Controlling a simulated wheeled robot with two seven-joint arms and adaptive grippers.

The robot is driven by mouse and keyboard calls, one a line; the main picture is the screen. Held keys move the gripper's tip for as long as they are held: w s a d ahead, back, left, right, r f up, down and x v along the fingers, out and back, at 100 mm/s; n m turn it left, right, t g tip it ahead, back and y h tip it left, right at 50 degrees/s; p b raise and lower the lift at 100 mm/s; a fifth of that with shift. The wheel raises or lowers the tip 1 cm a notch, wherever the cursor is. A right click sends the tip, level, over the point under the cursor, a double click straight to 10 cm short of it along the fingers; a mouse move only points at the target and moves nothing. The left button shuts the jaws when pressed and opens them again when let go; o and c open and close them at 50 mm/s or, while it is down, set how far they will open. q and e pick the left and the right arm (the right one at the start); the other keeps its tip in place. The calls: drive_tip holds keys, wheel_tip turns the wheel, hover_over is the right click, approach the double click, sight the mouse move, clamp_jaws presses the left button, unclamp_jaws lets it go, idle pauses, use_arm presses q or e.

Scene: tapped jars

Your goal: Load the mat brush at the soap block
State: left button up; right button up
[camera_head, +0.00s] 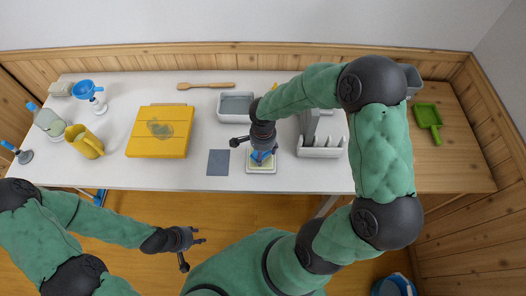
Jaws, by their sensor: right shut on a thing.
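My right gripper (262,146) is shut on a blue brush (262,157), seen from above with its lower end pointing down. The brush is over a pale yellow-green soap block (262,168) in a shallow white dish near the table's front edge. The gripper and brush hide part of the block, and I cannot tell if the brush touches it. My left gripper (194,251) is open and empty, in front of the table over the floor.
A yellow board (143,145) with a dark stain lies left of centre. A flat grey square (218,163) lies beside the dish. A grey tub (222,109) stands behind, and a white rack (321,152) stands to the right. A yellow jug (87,146) is at left.

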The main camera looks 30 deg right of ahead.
drive_tip(key=shift+f+b, duration=0.4)
drive_tip(key=shift+b, duration=0.2)
idle(2.0)
drive_tip(key=shift+r, duration=0.1)
drive_tip(key=shift+r+p, duration=2.1)
drive_tip(key=shift+r, duration=1.4)
drive_tip(key=shift+w+a+f+n, duration=0.15)
drive_tip(key=shift+w+a+n, duration=0.15)
drive_tip(key=shift+n, duration=0.3)
drive_tip(key=shift+w+a+f+n, duration=0.15)
drive_tip(key=shift+w+n, duration=0.15)
drive_tip(key=shift+n, duration=0.3)
drive_tip(key=w+a+f+n+b, duration=0.1)
drive_tip(key=w+a+n, duration=0.4)
drive_tip(key=n, duration=0.8)
drive_tip(key=shift+w+a+f, duration=0.35)
